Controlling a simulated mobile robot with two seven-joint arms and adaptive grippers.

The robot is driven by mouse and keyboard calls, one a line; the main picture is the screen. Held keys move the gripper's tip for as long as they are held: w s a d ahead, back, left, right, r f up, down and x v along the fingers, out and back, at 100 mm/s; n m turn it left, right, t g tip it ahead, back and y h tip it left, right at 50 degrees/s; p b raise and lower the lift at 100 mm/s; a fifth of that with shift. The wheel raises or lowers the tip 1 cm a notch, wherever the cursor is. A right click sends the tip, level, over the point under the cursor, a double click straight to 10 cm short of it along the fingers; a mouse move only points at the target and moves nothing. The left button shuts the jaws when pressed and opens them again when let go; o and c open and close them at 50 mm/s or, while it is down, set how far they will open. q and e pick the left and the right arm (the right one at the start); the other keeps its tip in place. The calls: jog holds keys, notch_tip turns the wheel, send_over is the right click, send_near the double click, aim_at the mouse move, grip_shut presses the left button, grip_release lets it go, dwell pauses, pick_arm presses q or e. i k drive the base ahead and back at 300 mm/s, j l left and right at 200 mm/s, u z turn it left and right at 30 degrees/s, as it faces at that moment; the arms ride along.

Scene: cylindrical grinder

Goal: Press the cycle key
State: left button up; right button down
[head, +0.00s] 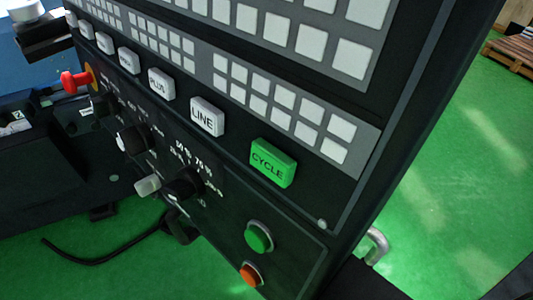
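The cycle key (272,163) is a green rectangular key with the word CYCLE on it. It stands raised from the dark, slanted control panel (215,158), at the right end of a row of keys. The key is in full view, with nothing in front of it. I see no gripper that I can make out in the head view, and nothing touches the key.
The white LINE key (207,117) and other white keys lie up and left. Below are black knobs (184,187), a green button (258,237) and an orange-red button (251,274). A red knob (75,81) is far left. Green floor lies right, with a pallet (512,52).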

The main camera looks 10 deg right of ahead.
aim_at(276, 165)
jog(key=k+j+z, duration=0.15)
jog(key=j, duration=0.25)
jog(key=j+z, duration=0.15)
jog(key=j, duration=0.3)
jog(key=k+j+z, duration=0.15)
jog(key=j, duration=0.25)
jog(key=k+j+z, duration=0.1)
jog(key=j, duration=0.25)
jog(key=k+j+z, duration=0.15)
jog(key=j, duration=0.25)
jog(key=k+j+z, duration=0.15)
jog(key=k+j, duration=0.1)
jog(key=j, duration=0.1)
